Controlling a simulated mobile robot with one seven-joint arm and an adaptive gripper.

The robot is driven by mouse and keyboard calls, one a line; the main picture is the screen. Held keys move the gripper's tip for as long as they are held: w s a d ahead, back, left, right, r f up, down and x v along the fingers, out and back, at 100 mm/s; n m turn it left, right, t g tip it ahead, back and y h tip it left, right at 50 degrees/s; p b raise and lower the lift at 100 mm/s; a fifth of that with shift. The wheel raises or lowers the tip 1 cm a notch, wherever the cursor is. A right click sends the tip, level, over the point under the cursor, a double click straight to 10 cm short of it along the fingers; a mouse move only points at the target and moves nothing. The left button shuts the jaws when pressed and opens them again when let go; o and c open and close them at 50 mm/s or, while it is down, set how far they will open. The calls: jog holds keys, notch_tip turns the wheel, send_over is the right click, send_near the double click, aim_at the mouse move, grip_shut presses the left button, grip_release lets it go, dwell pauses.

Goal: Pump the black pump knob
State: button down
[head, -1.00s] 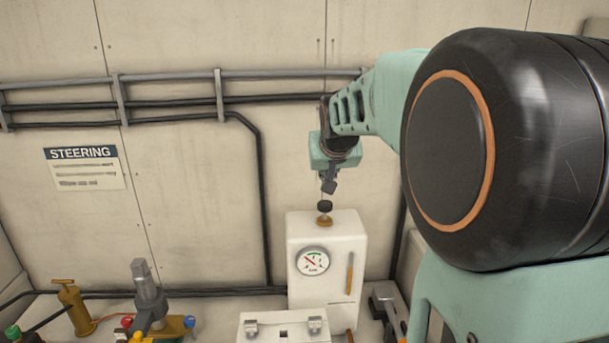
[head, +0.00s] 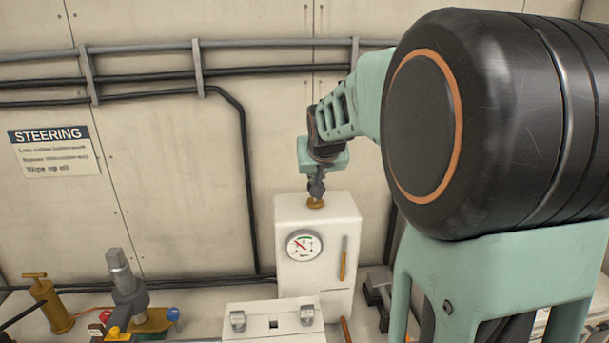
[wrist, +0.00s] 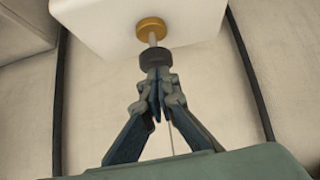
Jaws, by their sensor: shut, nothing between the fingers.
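The black pump knob (wrist: 153,58) sits on a short pale shaft above a brass collar (wrist: 153,28) on top of the white box (head: 318,228). A length of shaft shows between knob and collar in the wrist view. My gripper (wrist: 157,76) is shut and empty, its fingertips together at the knob's top, touching it or very nearly so. In the head view my gripper (head: 316,188) is right above the brass collar, and the knob cannot be told apart from the fingertips there.
The box's front carries a round gauge (head: 304,246) and an orange-brown strip (head: 343,260). A white latched case (head: 273,322) stands before it. A brass hand pump (head: 46,300) and a grey fitting (head: 126,280) stand at left. Pipes run along the wall behind.

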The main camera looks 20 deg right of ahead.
notch_tip(320, 180, down, 4)
jog(key=b, duration=0.3)
jog(key=shift+r, duration=0.2)
